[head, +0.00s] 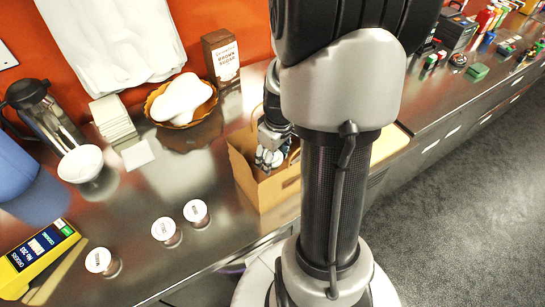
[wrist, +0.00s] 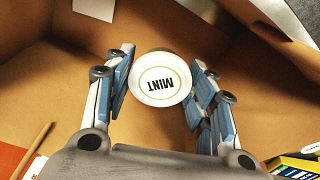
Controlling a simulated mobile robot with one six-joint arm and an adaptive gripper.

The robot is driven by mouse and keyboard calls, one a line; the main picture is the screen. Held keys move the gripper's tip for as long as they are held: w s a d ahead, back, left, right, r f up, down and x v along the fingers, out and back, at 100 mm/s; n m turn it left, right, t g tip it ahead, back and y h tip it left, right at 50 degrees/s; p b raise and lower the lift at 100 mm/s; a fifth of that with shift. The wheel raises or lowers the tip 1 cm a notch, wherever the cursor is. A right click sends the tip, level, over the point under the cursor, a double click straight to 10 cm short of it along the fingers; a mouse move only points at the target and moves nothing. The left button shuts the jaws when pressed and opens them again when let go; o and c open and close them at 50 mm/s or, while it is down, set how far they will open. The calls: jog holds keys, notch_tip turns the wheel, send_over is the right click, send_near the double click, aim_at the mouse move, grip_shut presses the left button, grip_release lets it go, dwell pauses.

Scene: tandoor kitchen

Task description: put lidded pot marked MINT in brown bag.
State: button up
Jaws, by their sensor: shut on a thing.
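The pot marked MINT (wrist: 163,79) has a white lid with a green ring and shows between my gripper's fingers in the wrist view. My gripper (wrist: 160,92) is shut on it, with a blue-padded finger on each side. The brown bag (wrist: 140,35) surrounds them, its cardboard-coloured walls and floor showing around the pot. In the head view the open bag (head: 278,190) stands on the counter, and my gripper (head: 270,157) reaches down into its mouth. The pot is hidden there. I cannot tell whether the pot touches the bag floor.
Three white-lidded pots (head: 164,229) stand on the steel counter (head: 135,205) left of the bag. A brown carton (head: 221,58) and a basket (head: 160,121) stand behind. A yellow device (head: 38,257) lies at the front left. My arm hides part of the counter.

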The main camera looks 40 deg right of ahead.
notch_tip(320, 180, down, 5)
jog(key=shift+d+r+b, duration=0.1)
jog(key=shift+b, duration=1)
jog(key=shift+f, duration=0.3)
jog(key=shift+s+a+f+b, duration=0.1)
jog(key=shift+a+f+b, duration=0.15)
jog(key=shift+b, duration=0.35)
jog(key=shift+d+f, duration=0.15)
jog(key=shift+d, duration=0.05)
jog(key=o, duration=1.1)
jog(key=shift+o, duration=0.2)
